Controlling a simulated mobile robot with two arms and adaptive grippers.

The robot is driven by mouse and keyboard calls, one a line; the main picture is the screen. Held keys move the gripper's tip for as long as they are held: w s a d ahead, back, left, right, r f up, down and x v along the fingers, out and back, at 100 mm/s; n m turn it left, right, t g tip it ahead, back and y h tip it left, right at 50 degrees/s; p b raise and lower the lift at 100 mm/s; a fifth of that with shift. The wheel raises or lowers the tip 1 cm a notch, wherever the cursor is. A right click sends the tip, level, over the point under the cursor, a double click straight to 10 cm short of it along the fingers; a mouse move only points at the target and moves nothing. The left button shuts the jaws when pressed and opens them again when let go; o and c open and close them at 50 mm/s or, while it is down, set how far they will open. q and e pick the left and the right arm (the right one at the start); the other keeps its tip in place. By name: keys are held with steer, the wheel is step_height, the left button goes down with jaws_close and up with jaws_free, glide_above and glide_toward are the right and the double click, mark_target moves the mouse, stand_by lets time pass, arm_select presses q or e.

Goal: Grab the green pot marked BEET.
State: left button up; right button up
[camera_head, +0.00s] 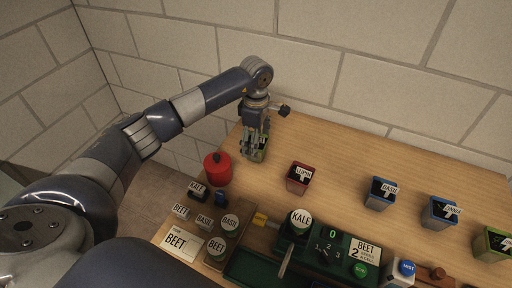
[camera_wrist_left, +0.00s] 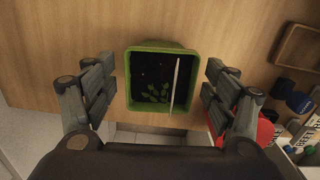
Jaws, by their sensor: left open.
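A green square pot (camera_wrist_left: 162,109) with dark soil and small leaves lies between the fingers of my left gripper (camera_wrist_left: 160,85) in the left wrist view. The fingers are open, with a gap on either side of the pot. A thin label in it shows edge-on, so its word cannot be read. In the head view my left gripper (camera_head: 255,146) covers most of this green pot (camera_head: 262,155) near the table's back left edge. Another green pot (camera_head: 492,244) stands at the far right; its label is too small to read. My right gripper is not in view.
A red canister (camera_head: 217,168) stands close to the gripper's front left. A red pot (camera_head: 298,178) and blue pots (camera_head: 379,194) (camera_head: 438,212) stand to the right. A BEET card (camera_head: 180,243), a dark green console (camera_head: 322,250) and round-labelled items fill the front. The wall is behind.

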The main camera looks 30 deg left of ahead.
arm_select(q)
steer(key=c, duration=1.2)
steer(key=shift+r, duration=0.1)
steer(key=shift+c, duration=0.2)
